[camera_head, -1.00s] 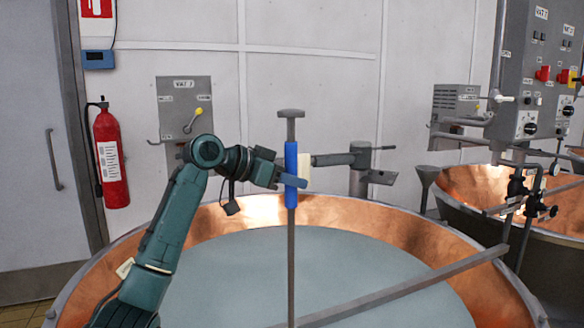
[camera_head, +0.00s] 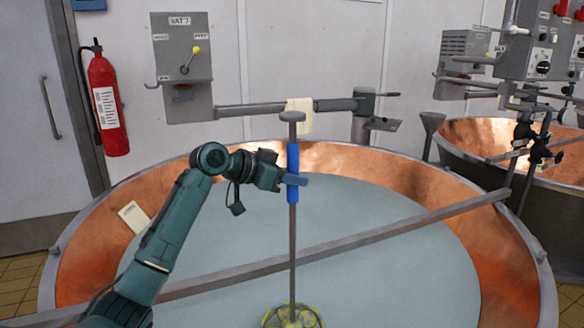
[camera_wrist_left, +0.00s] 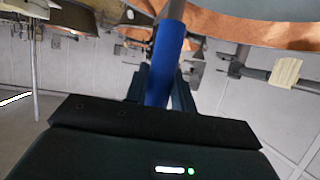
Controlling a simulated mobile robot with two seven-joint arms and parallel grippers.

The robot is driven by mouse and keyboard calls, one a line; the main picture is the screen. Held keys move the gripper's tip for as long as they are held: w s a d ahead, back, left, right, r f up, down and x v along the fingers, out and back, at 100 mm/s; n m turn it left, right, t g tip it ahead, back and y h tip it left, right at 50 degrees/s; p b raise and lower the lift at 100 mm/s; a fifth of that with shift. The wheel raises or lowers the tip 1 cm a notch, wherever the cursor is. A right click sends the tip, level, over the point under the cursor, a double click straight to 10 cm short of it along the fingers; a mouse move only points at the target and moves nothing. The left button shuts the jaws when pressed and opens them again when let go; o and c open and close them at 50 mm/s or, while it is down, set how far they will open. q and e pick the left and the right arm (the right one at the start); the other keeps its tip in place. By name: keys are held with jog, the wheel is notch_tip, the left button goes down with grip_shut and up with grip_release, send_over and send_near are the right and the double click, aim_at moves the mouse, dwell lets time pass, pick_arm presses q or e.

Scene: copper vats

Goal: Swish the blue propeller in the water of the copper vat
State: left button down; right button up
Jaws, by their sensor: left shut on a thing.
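The propeller tool has a blue sleeve (camera_head: 293,160) on a long upright grey rod with a flat grey cap on top. Its round yellowish head (camera_head: 293,318) shows at the bottom edge of the head view, over the vat's water (camera_head: 370,285); I cannot tell how deep it sits. My left gripper (camera_head: 293,181) is shut on the blue sleeve, above the copper vat (camera_head: 420,188). The sleeve also shows between the fingers in the left wrist view (camera_wrist_left: 165,62). My right gripper is not in view.
A grey bar (camera_head: 400,227) crosses the vat diagonally, close to the rod. A pale cloth (camera_head: 304,118) hangs on a wall pipe behind. A second copper vat (camera_head: 480,132) stands at right. A fire extinguisher (camera_head: 108,105) and a VAT 7 box (camera_head: 182,55) are on the wall.

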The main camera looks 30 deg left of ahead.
pick_arm(q)
notch_tip(320, 180, down, 16)
jog(key=b, duration=0.9)
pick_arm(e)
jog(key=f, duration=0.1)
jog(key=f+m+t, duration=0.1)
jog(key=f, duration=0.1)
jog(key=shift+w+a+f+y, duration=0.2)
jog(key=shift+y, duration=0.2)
pick_arm(q)
jog(key=shift+f, duration=0.1)
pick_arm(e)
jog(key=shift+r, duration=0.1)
pick_arm(q)
jog(key=shift+d, duration=0.1)
